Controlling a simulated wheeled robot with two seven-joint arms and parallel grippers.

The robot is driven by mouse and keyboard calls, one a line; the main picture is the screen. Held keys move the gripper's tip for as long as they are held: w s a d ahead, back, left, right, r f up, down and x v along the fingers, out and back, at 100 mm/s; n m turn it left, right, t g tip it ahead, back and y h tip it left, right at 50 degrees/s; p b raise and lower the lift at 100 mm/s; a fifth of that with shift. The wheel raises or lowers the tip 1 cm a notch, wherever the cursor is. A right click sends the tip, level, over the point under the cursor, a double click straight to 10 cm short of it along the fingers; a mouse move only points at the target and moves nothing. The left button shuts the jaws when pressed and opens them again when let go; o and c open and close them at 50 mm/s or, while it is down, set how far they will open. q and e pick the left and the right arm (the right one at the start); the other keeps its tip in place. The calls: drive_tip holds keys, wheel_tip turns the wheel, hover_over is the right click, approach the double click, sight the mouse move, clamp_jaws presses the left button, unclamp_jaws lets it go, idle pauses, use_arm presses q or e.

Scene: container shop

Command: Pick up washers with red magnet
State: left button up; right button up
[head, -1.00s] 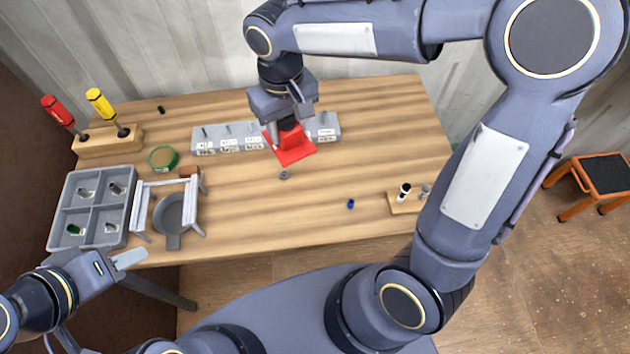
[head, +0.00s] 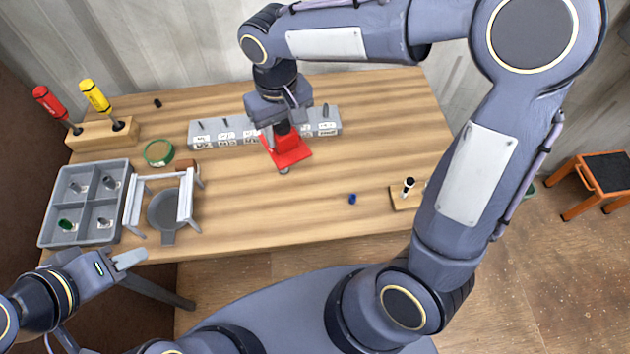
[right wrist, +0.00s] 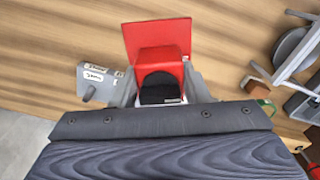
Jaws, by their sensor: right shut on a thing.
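The red magnet (head: 290,152) has a flat square red plate and is held by my right gripper (head: 281,130) over the middle of the table. In the right wrist view the magnet (right wrist: 158,42) sits between the fingers of the right gripper (right wrist: 160,88). A small grey washer (head: 284,170) shows at the near edge of the plate; whether the plate touches it I cannot tell. My left gripper (head: 128,259) is at the table's front left, below the grey tray, and holds nothing that I can see; its finger gap is unclear.
A grey divided tray (head: 84,204) with small parts stands at the left. Beside it are a white stand with a grey pan (head: 168,212) and a green tape roll (head: 159,152). A grey labelled rack (head: 207,135) lies behind the magnet. A blue ring (head: 352,198) lies on clear table.

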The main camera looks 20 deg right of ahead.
drive_tip(key=shift+f+b, duration=1.95)
drive_tip(key=shift+f, duration=0.9)
drive_tip(key=shift+f, duration=0.2)
drive_tip(key=shift+f+b, duration=0.85)
drive_tip(key=shift+f, duration=0.05)
wheel_tip(320, 180, up, 12)
drive_tip(key=p, duration=1)
